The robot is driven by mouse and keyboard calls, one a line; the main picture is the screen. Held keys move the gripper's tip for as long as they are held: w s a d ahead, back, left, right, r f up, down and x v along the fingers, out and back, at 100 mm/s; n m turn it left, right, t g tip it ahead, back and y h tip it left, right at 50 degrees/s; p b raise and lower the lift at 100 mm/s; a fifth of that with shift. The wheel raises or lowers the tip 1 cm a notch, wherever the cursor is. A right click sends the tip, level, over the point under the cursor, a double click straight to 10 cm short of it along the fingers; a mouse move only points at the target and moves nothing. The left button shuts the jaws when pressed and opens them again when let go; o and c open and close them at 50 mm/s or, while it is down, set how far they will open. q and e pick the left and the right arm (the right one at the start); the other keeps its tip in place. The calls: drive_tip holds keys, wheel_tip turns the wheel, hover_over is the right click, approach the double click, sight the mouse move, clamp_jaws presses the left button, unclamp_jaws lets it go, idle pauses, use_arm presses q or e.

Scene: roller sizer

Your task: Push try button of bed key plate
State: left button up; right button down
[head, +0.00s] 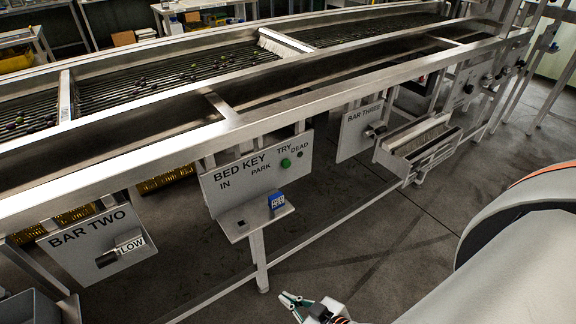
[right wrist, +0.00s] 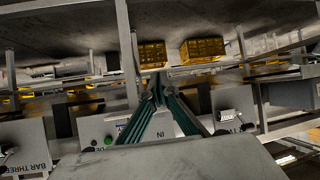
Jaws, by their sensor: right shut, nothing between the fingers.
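The bed key plate (head: 232,188) is a grey panel under the machine's front rail, lettered BED KEY, IN, PARK, TRY and DEAD. A green round button (head: 286,163) sits below the word TRY, with a small dark spot (head: 299,155) below DEAD. My right gripper (head: 290,298) is at the bottom edge of the head view, below and in front of the plate and apart from it. In the right wrist view its fingers (right wrist: 160,92) are shut and empty, and hide the middle of the plate. The green button (right wrist: 108,140) shows left of them. My left gripper is out of view.
A small shelf (head: 250,216) juts out below the plate, with a blue block (head: 276,201) on it. The BAR TWO plate (head: 78,238) hangs at left. The BAR THREE plate (head: 356,131) and a metal tray (head: 415,142) are at right. The floor in front is clear.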

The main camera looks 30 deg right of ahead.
drive_tip(key=w+d+r+m+t+h, duration=0.1)
drive_tip(key=w+r+m+t, duration=0.3)
drive_tip(key=w+r+m, duration=0.45)
drive_tip(key=w+d+r+m+t, duration=0.2)
drive_tip(key=w+r+m+t, duration=0.25)
drive_tip(key=r, duration=0.75)
drive_tip(key=w+d+r+m+g+h+b, duration=0.1)
drive_tip(key=w+d+r+m+h, duration=0.1)
drive_tip(key=d+m+h, duration=0.55)
drive_tip(key=w+d+r+m+g+h, duration=0.1)
drive_tip(key=d+r+m+h, duration=0.25)
drive_tip(key=m, duration=0.75)
drive_tip(key=w+d+f+m+g, duration=0.1)
drive_tip(key=d+f+m+g, duration=0.2)
drive_tip(key=f+m+g, duration=0.3)
wheel_tip(320, 180, down, 3)
drive_tip(key=m, duration=0.4)
drive_tip(key=shift+w+d+b, duration=0.25)
drive_tip(key=shift+d+b, duration=0.1)
drive_tip(key=shift+b, duration=0.05)
drive_tip(key=shift+w+g, duration=0.1)
drive_tip(key=shift+g, duration=0.15)
